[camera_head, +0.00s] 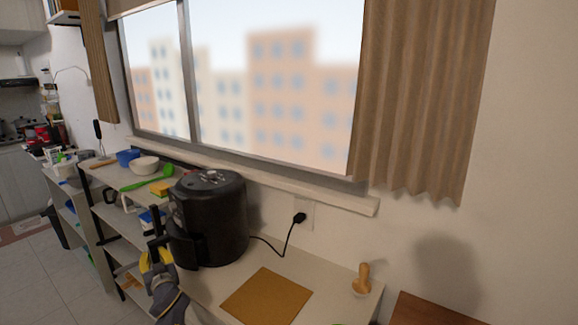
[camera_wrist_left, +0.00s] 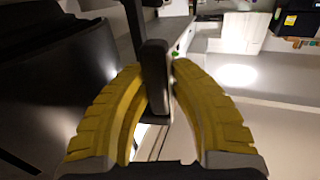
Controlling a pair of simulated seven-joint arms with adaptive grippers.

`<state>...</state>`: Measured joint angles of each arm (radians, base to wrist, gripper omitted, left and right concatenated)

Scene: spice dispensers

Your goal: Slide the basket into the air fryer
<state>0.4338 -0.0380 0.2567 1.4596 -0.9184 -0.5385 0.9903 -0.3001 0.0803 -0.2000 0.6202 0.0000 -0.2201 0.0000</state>
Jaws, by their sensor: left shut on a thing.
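The black air fryer (camera_head: 215,205) stands on the white counter under the window. Its basket (camera_head: 188,248) is at the lower front; how far it stands out of the body is hard to tell. My left gripper (camera_head: 157,258), with yellow fingers, is in front of the fryer at its left side. In the left wrist view the fingers (camera_wrist_left: 160,85) close around a dark upright bar, the basket handle (camera_wrist_left: 154,62). A large black surface, the air fryer or basket side (camera_wrist_left: 50,60), fills the left of that view. My right gripper is not in view.
A brown board (camera_head: 266,296) lies right of the fryer, with a wooden pestle (camera_head: 362,280) farther right. A black plug and cord (camera_head: 296,222) run from the wall to the fryer. Behind are a green spoon (camera_head: 150,178), a yellow sponge (camera_head: 160,188) and bowls (camera_head: 144,165).

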